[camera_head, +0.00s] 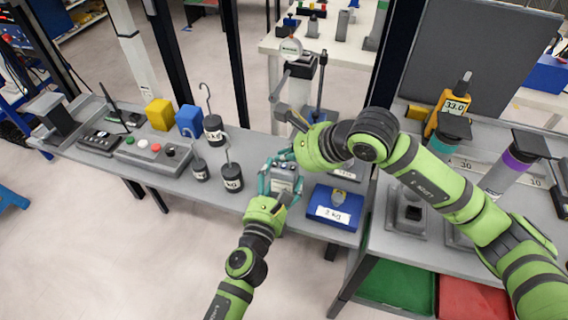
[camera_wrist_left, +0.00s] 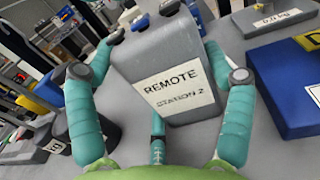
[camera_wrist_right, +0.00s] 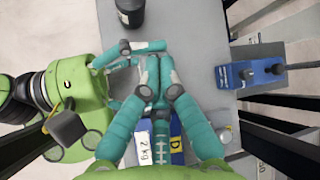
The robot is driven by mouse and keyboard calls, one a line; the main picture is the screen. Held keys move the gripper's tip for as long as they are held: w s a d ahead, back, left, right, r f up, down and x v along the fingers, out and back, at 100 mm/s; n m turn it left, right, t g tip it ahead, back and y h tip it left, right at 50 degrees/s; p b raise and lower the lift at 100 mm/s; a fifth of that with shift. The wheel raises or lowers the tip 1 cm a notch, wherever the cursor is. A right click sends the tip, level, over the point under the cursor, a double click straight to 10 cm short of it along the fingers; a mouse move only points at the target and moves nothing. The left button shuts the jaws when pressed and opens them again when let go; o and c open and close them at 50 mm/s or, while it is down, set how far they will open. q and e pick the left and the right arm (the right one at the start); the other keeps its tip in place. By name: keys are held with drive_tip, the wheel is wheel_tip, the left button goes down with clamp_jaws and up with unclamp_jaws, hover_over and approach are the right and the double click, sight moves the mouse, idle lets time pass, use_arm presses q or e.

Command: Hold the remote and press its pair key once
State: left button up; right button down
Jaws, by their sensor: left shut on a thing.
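The remote is a grey box with a white "REMOTE STATION 2" label in the left wrist view (camera_wrist_left: 170,75).
A blue "2 kg" block (camera_head: 334,207) sits right of the remote. Hooked black weights (camera_head: 232,177) stand to the left, near a grey button box (camera_head: 153,152), a yellow cube (camera_head: 160,114) and a blue cube (camera_head: 190,121). A second bench on the right holds tools.

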sight(287, 170)
drive_tip(key=shift+r, duration=2.55)
use_arm(q)
drive_tip(key=o, duration=1.1)
drive_tip(key=shift+o, duration=0.2)
